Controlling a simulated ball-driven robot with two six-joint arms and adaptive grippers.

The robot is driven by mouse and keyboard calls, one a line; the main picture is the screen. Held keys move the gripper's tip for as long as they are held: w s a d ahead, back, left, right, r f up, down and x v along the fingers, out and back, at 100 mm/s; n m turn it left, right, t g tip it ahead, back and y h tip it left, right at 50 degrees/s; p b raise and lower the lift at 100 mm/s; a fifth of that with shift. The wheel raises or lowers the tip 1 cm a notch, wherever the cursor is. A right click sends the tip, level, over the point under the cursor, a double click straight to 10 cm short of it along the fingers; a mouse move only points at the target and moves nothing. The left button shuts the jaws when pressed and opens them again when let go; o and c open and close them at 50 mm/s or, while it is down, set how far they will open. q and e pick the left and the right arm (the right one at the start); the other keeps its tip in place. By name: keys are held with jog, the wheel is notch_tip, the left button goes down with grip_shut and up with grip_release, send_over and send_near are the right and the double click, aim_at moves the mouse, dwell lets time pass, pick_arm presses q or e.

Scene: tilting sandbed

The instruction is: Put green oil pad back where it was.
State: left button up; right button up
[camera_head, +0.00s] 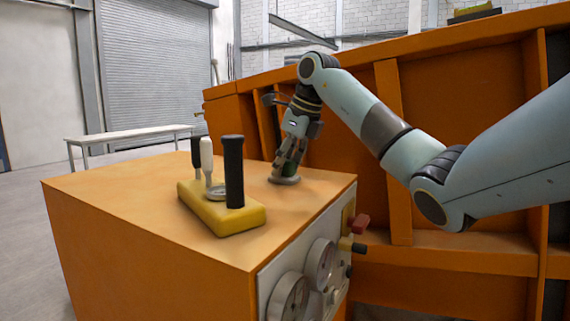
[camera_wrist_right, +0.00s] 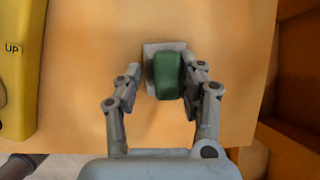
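The green oil pad (camera_wrist_right: 167,77) sits on a small grey plate (camera_wrist_right: 150,52) on top of the orange cabinet. In the head view the pad (camera_head: 291,168) is partly hidden behind my right gripper's fingers. My right gripper (camera_head: 286,168) points down at the pad from above. In the right wrist view its fingers are spread on either side of the pad. The right-hand finger is close beside the pad; I cannot tell if it touches. A gap shows between the left-hand finger and the pad. My left gripper is not in view.
A yellow base (camera_head: 222,212) with black and white upright handles stands left of the pad on the orange cabinet (camera_head: 150,240). A large orange wall structure (camera_head: 460,100) rises behind. A white bench (camera_head: 130,133) stands far left.

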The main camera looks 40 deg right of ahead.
aim_at(293, 178)
jog(key=shift+o, duration=0.3)
jog(key=shift+s+r, duration=0.1)
jog(key=shift+r, duration=0.3)
jog(key=b+v, duration=0.1)
jog(key=v, duration=0.4)
jog(key=shift+d, duration=0.15)
jog(key=p+v, duration=0.3)
jog(key=v, duration=0.3)
jog(key=shift+r, duration=0.25)
jog(key=shift+s+f, duration=0.1)
jog(key=shift+f, duration=0.05)
